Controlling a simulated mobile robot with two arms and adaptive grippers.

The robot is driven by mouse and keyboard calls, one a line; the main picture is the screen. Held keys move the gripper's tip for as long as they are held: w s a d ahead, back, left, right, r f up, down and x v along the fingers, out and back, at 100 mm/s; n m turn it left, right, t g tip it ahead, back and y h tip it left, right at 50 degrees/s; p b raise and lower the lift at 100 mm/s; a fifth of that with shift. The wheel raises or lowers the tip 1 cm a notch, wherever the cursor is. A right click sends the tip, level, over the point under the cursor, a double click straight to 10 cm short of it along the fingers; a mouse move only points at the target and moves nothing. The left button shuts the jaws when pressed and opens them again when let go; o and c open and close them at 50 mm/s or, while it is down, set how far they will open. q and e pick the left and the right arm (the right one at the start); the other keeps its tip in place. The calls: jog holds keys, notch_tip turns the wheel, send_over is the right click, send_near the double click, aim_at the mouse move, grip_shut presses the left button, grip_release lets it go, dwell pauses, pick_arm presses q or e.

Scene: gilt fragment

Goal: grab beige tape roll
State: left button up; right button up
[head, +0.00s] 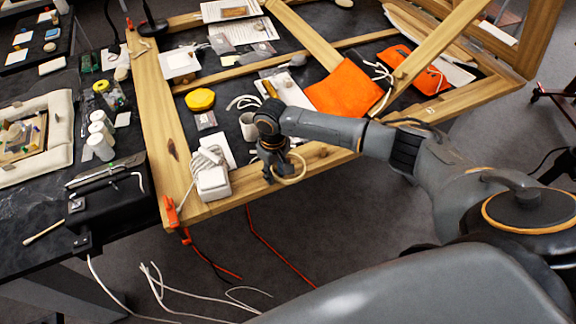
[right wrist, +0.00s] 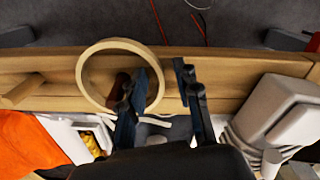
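The beige tape roll (head: 303,172) is a thin ring at the near wooden beam, beside my right gripper (head: 277,172). In the right wrist view the tape roll (right wrist: 88,92) shows as a full ring over the beam. My right gripper (right wrist: 160,85) is open, with a clear gap between its dark fingers. One finger overlaps the inside of the ring, and the ring's right side shows between the fingers. I cannot tell whether the fingers touch it. My left gripper is not in view.
A white corded block (head: 213,180) sits on the beam left of the gripper, with a white mug (head: 247,126) behind. An orange cloth (head: 343,89) lies behind my right arm. A wooden frame (head: 158,110) surrounds the work area; floor is open in front.

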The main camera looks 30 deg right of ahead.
grip_shut()
jog(key=shift+r, duration=0.15)
